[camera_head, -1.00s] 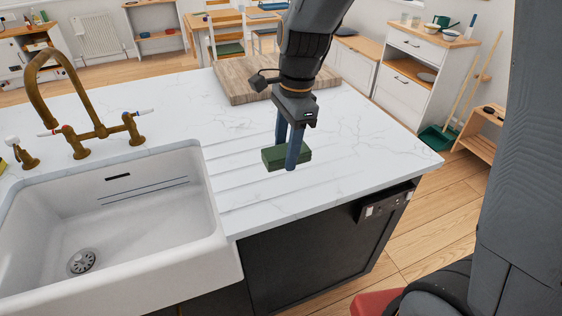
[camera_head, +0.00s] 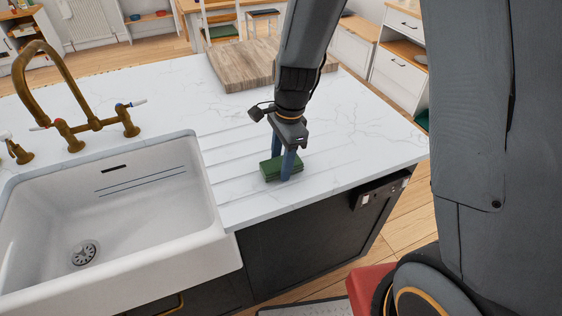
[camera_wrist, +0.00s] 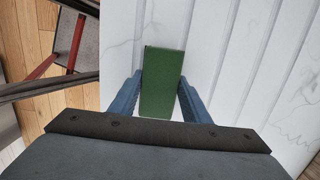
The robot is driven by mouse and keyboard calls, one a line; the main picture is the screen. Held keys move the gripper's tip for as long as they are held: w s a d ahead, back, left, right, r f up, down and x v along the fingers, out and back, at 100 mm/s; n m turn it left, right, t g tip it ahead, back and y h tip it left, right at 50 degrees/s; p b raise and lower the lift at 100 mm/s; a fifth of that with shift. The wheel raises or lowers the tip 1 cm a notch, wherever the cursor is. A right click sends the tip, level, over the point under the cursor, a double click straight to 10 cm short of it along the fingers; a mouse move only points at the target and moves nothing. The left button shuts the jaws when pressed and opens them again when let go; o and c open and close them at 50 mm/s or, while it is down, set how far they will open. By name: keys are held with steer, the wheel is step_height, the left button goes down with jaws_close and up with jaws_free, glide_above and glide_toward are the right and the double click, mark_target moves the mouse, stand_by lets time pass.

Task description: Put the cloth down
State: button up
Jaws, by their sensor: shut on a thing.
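The cloth (camera_head: 270,170) is a green, folded, block-like bundle. My gripper (camera_head: 283,176) points down over the marble worktop (camera_head: 345,120) with its blue fingers on either side of the cloth, shut on it. The cloth is at or very near the surface, at the front of the grooved draining area right of the sink; I cannot tell whether it touches. In the wrist view the cloth (camera_wrist: 162,80) lies lengthwise between the two fingers (camera_wrist: 160,100), over the pale grooves.
A white sink (camera_head: 110,205) with a brass tap (camera_head: 95,124) is to the left. A wooden board (camera_head: 235,68) lies behind my gripper. The worktop's front edge is close by, above a dark cabinet (camera_head: 300,240). The worktop to the right is clear.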

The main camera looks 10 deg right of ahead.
steer(key=shift+f, duration=0.2)
steer(key=shift+f, duration=0.1)
steer(key=o, duration=1.1)
step_height(320, 180, up, 12)
steer(key=d+b, duration=0.1)
steer(key=b, duration=0.2)
steer(key=s+d+f+n+t, duration=0.1)
steer(key=s+d+f+n, duration=0.1)
steer(key=d+n, duration=0.4)
steer(key=s+d+f+n+t+h, duration=0.1)
steer(key=s+d+f+n, duration=0.1)
steer(key=s+d+n, duration=0.3)
steer(key=n, duration=0.3)
steer(key=shift+s+d+f+n, duration=0.3)
steer(key=shift+d+f+n, duration=0.05)
steer(key=shift+n, duration=0.05)
